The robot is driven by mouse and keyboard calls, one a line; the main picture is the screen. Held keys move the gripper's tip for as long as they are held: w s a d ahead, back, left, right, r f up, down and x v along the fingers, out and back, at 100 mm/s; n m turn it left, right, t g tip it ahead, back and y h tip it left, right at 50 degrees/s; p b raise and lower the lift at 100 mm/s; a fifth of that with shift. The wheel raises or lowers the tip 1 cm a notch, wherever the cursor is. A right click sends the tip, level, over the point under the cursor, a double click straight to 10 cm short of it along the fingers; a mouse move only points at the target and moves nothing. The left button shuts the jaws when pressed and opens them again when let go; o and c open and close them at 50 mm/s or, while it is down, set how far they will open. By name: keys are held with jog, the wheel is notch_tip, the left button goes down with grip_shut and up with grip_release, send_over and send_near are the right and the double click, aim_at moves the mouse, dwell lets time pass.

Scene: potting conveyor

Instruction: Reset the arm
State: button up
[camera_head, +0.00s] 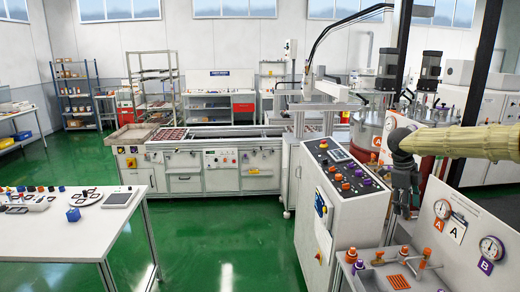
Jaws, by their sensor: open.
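My arm comes in from the right edge in a pale yellow sleeve. My gripper (403,205) hangs from its end, dark grey and pointing down, over the bench with the gauges on the right. It stands in front of the right side of the control console (318,190). The gripper is open, and I see nothing held in it. The fingertips are small and dark here, so their exact gap is hard to make out.
Below my gripper is a bench (440,278) with orange and purple-capped fittings and an orange grid piece (398,282). Gauges (491,247) stand at right. A white table (90,228) with small parts is at left. The green floor (215,240) between is clear.

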jog(key=s+a+f+n+t+h+b, duration=0.1)
jog(key=a+f+n+h+b, duration=0.15)
jog(key=f, duration=0.85)
jog(key=s+a+f+n+t+h+b, duration=0.1)
jog(key=a+f+n+t+h, duration=0.2)
jog(key=f, duration=0.8)
jog(key=s+a+f+n+t+y+b, duration=0.1)
jog(key=s+a+f+n, duration=0.4)
jog(key=f, duration=0.4)
jog(key=s+a+f+n+t+y+b, duration=0.1)
jog(key=s+a+f+n+b, duration=0.1)
jog(key=s+a+f+n, duration=0.45)
jog(key=s+a+f+n+y+b, duration=0.1)
jog(key=s+a+f+n+y, duration=0.15)
jog(key=s+f, duration=0.55)
jog(key=s+a+f+n+y+b, duration=0.2)
jog(key=s+a+f+n, duration=0.2)
jog(key=s+f, duration=0.4)
jog(key=s+a+f+n+g+y, duration=0.1)
jog(key=s+n+g, duration=0.1)
jog(key=s, duration=0.9)
jog(key=s+a+f+n+g+y+b, duration=0.1)
jog(key=s+n+g, duration=0.2)
jog(key=s, duration=0.9)
jog(key=shift+s+a, duration=0.15)
jog(key=shift+a, duration=0.1)
